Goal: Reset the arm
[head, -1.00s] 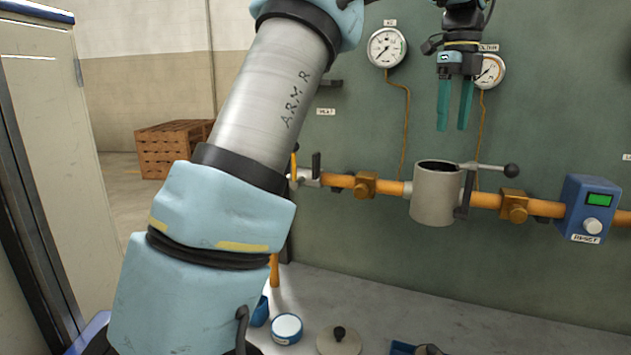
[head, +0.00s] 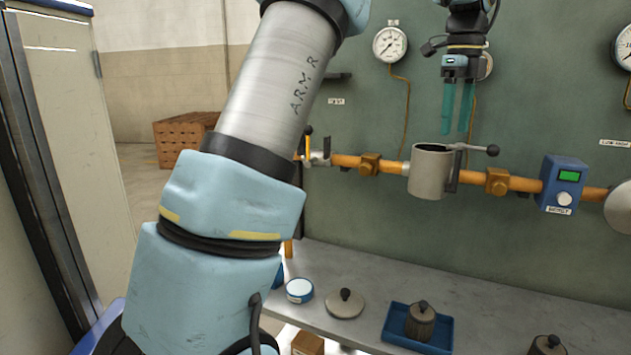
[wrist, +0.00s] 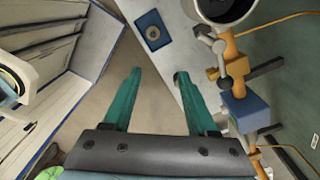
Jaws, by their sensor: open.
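My gripper (head: 457,130) hangs at the top right of the head view, fingers pointing down, in front of the green panel (head: 380,230). Its two teal fingers are apart with nothing between them. In the wrist view my gripper (wrist: 157,74) also shows open and empty, with floor and the bench edge beyond the fingertips. My arm crosses the left half of the head view, its grey link marked "ARM R". In the head view the fingertips appear above and right of the grey cylindrical pot (head: 430,175); how far apart they are in depth I cannot tell.
An orange pipe (head: 345,160) with valves runs along the panel to a blue box (head: 562,186) with a green display. The bench (head: 345,325) holds a lidded pot in a blue tray (head: 447,345), a lid (head: 345,304) and a white-topped tin (head: 299,290). A cabinet (head: 75,150) stands left.

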